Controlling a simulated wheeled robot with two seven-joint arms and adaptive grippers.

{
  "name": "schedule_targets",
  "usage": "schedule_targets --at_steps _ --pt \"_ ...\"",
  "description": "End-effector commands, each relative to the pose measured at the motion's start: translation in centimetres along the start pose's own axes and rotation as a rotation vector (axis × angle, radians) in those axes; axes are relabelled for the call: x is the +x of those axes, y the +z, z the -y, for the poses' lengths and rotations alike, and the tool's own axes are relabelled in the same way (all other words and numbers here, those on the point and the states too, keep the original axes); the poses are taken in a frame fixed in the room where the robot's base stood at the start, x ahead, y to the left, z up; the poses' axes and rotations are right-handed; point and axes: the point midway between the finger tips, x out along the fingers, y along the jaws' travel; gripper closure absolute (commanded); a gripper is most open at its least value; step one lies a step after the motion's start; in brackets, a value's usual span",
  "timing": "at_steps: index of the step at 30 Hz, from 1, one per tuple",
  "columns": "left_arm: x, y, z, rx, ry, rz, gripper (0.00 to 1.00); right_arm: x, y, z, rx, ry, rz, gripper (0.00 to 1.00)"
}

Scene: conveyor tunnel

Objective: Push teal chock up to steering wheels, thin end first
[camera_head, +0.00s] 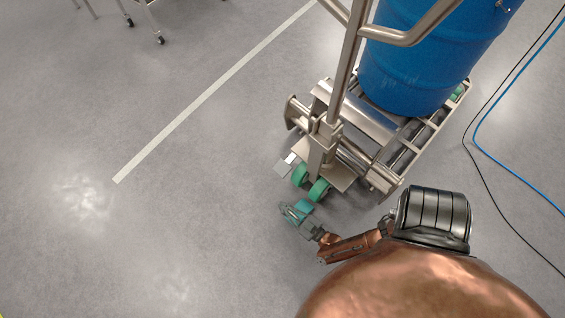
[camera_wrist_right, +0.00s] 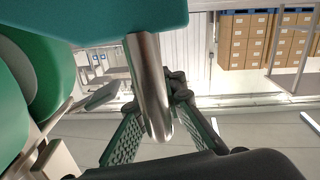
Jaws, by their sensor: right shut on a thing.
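The teal chock (camera_head: 304,206) is low by the floor, just in front of the two green steering wheels (camera_head: 319,190). I cannot tell whether it touches them. My right gripper (camera_head: 292,211) is at the chock's near side, shut on its metal handle. In the right wrist view, the chock's teal body (camera_wrist_right: 120,18) fills the top, and its round metal handle (camera_wrist_right: 148,90) hangs down between my finger pads (camera_wrist_right: 168,112). The green wheels (camera_wrist_right: 25,95) show close by at the left there. Which chock end is thin is hard to see. My left gripper is out of view.
The steel roller cart (camera_head: 376,130) above the wheels carries a blue drum (camera_head: 420,60) and has an upright handle. A black cable and a blue cable (camera_head: 500,160) lie on the right. Floor to the left is open, with a pale painted line (camera_head: 215,92).

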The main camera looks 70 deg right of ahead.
Motion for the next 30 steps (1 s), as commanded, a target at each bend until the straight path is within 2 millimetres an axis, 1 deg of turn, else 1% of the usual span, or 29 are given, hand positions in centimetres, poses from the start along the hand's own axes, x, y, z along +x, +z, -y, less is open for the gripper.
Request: schedule_targets --at_steps 4,24,25,30 --pt "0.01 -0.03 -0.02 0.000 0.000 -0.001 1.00 -0.02 0.05 -0.48 -0.002 0.001 -0.001 1.00" --pt "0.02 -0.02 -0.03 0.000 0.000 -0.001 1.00 -0.17 0.80 -0.65 -0.006 0.004 0.005 1.00" --pt "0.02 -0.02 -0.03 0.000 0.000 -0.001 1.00 -0.18 0.81 -0.65 -0.006 0.004 0.005 0.92" --pt "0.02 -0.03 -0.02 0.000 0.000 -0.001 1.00 -0.11 0.72 -0.45 -0.004 0.002 0.004 0.80"
